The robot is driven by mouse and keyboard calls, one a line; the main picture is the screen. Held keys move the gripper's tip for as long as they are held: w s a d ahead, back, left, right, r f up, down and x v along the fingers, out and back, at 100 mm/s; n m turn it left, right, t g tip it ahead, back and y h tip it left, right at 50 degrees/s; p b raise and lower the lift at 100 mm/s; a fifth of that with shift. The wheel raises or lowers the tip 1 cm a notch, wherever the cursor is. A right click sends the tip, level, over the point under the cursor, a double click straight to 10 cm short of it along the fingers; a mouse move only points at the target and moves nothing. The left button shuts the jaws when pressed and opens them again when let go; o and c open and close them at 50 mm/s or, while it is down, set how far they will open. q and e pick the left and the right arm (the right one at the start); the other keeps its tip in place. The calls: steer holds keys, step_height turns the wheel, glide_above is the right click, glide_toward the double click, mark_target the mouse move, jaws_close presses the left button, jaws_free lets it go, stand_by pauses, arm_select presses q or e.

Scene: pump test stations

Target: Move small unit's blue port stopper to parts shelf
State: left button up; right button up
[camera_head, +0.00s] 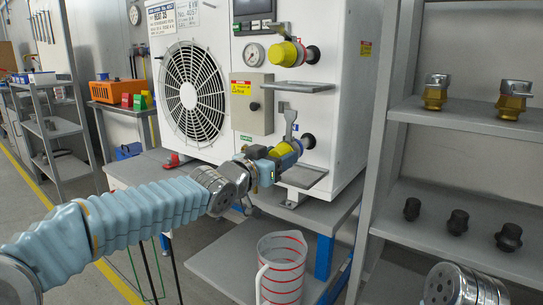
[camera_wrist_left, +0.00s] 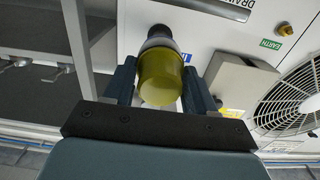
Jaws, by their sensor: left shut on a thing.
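The small unit (camera_head: 225,28) is a white cabinet with a round fan grille. Its lower port has a blue ring (camera_head: 298,146) and a yellow stopper (camera_head: 282,150). My left gripper (camera_head: 272,158) is at this port, shut on the yellow stopper. In the left wrist view the yellow stopper (camera_wrist_left: 160,80) sits between the two dark fingers of the left gripper (camera_wrist_left: 158,88), in line with the grey port behind it. Whether it is still seated cannot be told. The grey parts shelf (camera_head: 455,120) stands at the right. My right gripper is not in view.
An upper port with a red ring has another yellow stopper (camera_head: 284,54). Brass fittings (camera_head: 514,98) and black fittings (camera_head: 458,222) stand on the shelf, with bare board between them. A clear jug with red lines (camera_head: 282,270) stands below the unit. A small grey ledge (camera_head: 304,177) juts out under the lower port.

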arm_select(q)
steer(key=shift+s+a, duration=0.1)
stand_by(0.3)
steer(key=shift+v, duration=1.45)
steer(key=shift+s+a, duration=0.1)
steer(key=shift+s, duration=0.1)
steer(key=v, duration=0.2)
steer(key=shift+s+a+p, duration=0.25)
steer(key=shift+s+p, duration=0.05)
steer(key=shift+p, duration=0.1)
